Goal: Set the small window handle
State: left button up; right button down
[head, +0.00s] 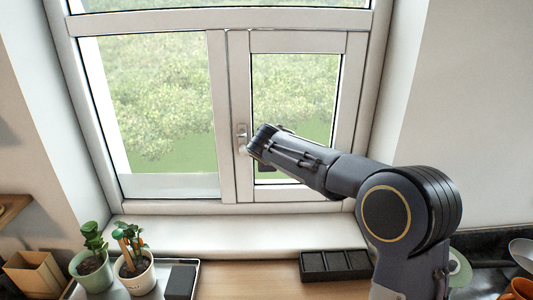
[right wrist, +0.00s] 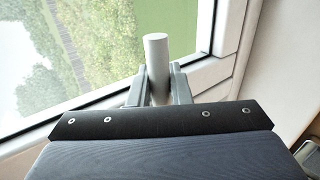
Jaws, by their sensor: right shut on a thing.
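The small window handle (head: 241,136) is on the left frame bar of the narrow right window pane in the head view. Its light mounting plate shows, and my right wrist hides much of the rest. My right arm reaches in from the right, with its gripper at the handle. In the right wrist view the handle's pale round bar (right wrist: 156,52) stands between the two grey fingers of my right gripper (right wrist: 158,86), which is shut on it. The bar's end sticks out past the fingers. My left gripper is not in view.
Potted plants (head: 93,269) stand on a tray at the lower left, beside a dark block (head: 181,281). A black compartment tray (head: 336,265) lies on the wooden counter below the sill (head: 230,234). Dishes (head: 521,252) are at the right edge.

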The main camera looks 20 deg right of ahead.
jog(key=c, duration=1.4)
grip_release()
jog(key=shift+o, duration=0.2)
jog(key=b+v, duration=0.2)
jog(key=v, duration=0.6)
